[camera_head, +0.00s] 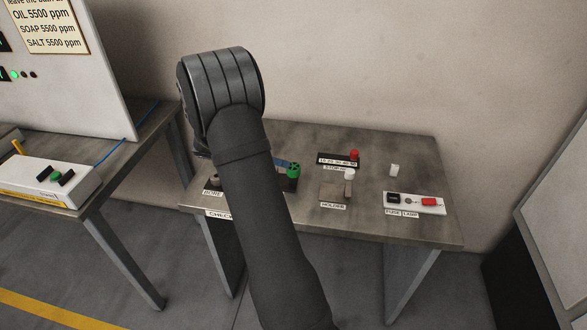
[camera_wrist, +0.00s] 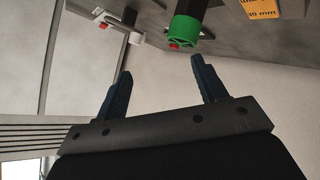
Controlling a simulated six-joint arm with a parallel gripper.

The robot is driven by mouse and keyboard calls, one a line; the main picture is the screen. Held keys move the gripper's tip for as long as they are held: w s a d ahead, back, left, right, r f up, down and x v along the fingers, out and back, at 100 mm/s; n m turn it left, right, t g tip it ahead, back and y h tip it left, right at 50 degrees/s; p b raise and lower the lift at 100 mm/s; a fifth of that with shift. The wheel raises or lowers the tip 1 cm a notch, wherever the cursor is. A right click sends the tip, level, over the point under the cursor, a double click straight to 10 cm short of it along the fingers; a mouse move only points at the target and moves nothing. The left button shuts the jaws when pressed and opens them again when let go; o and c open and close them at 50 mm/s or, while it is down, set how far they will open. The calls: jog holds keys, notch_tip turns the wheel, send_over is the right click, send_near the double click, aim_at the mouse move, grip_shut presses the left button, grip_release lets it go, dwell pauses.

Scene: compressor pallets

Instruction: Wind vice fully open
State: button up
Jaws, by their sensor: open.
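The green handwheel (camera_head: 293,170), apparently the vice's, stands on the right-hand bench, just right of my arm in the head view. My arm hides much of what is around it. In the wrist view the green wheel (camera_wrist: 184,34) is on the end of a black cylinder (camera_wrist: 190,7), with a red spot at its lower left. My gripper (camera_wrist: 161,65) is open, its two dark blue fingers apart with nothing between them. The wheel appears beyond the fingertips, nearer the right finger. A small blue piece (camera_head: 281,162) shows beside the wheel in the head view. The vice jaws cannot be made out.
The bench (camera_head: 400,152) also carries a stand with a red knob (camera_head: 354,155), a holder plate (camera_head: 332,192) with a pale-topped post, a white cylinder (camera_head: 394,170) and a fuse and lamp panel (camera_head: 415,203). A second table (camera_head: 150,125) stands left, across a gap.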

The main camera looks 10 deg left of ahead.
aim_at(293, 166)
jog(key=s+a+m+t, duration=0.3)
jog(key=s+a+m, duration=0.15)
jog(key=a, duration=0.35)
jog(key=x, duration=1.7)
jog(key=shift+w+d+f, duration=0.1)
jog(key=shift+d+f, duration=0.15)
jog(key=shift+d, duration=0.1)
jog(key=c, duration=1)
jog(key=n+t+y, duration=0.3)
jog(key=n+y, duration=0.1)
jog(key=n, duration=0.1)
jog(key=shift+d+y, duration=0.1)
jog(key=shift+y, duration=0.2)
jog(key=shift+n+t+y, duration=0.5)
jog(key=shift+n+y, duration=0.9)
jog(key=shift+y, duration=0.15)
jog(key=shift+n+t+y, duration=0.5)
jog(key=shift+n+y, duration=0.85)
jog(key=shift+y, duration=0.5)
